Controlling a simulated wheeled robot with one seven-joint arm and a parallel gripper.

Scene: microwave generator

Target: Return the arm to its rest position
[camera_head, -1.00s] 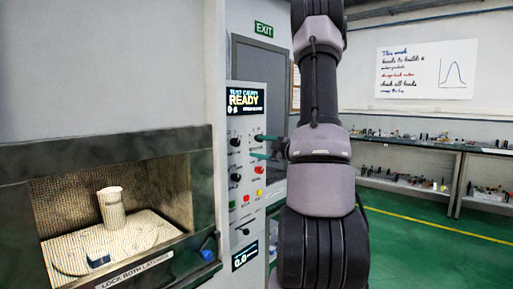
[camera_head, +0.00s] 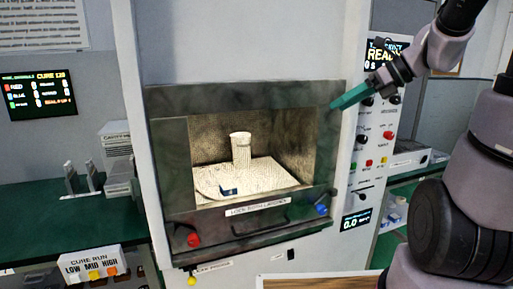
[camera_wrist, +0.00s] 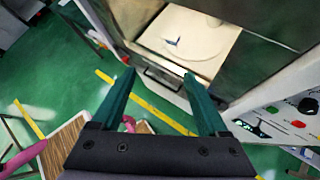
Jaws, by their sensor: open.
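My arm rises at the right of the head view and bends over toward the microwave cavity. My gripper (camera_head: 352,96) has teal fingers and hangs in front of the upper right edge of the cavity frame, beside the control panel. In the wrist view my gripper (camera_wrist: 160,85) shows its two fingers wide apart with nothing between them. Beyond the fingertips is the cavity floor (camera_wrist: 205,42) with a small blue piece (camera_wrist: 173,42) on it.
The microwave generator (camera_head: 250,95) holds a pale cylinder (camera_head: 241,148). A red knob (camera_head: 193,240) and a blue knob (camera_head: 322,209) sit on its front. The control panel (camera_head: 368,160) is close to my gripper. A bench (camera_head: 60,225) stands at left. Open green floor (camera_wrist: 60,70) lies below.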

